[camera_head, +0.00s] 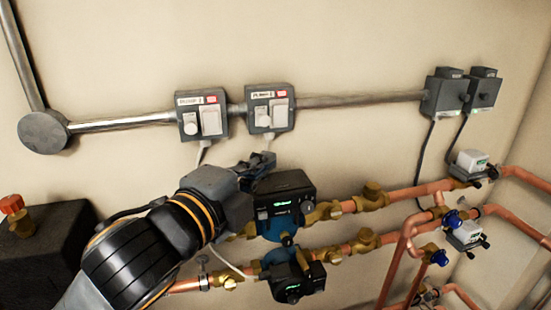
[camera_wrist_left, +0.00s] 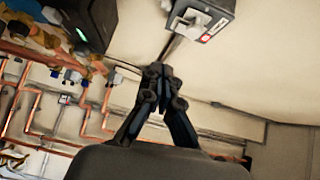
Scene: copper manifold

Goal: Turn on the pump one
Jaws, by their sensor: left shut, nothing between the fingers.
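Two grey switch boxes are on the wall. The right box (camera_head: 270,108) has a label that seems to read "PUMP 1", a white rocker, a round white knob and a red mark. The left box (camera_head: 202,114) looks alike; its label is hard to read. My left gripper (camera_head: 262,165) is shut and empty, just below the right box and apart from it. In the left wrist view its fingertips (camera_wrist_left: 161,72) are together, and a switch box (camera_wrist_left: 203,18) shows beyond them near the top. My right gripper is not in view.
Two dark pump heads with green displays, the upper (camera_head: 285,200) and the lower (camera_head: 297,283), sit on copper pipes close to my left gripper. A metal conduit (camera_head: 360,98) runs to two grey boxes (camera_head: 460,92). Bare wall lies above the switches.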

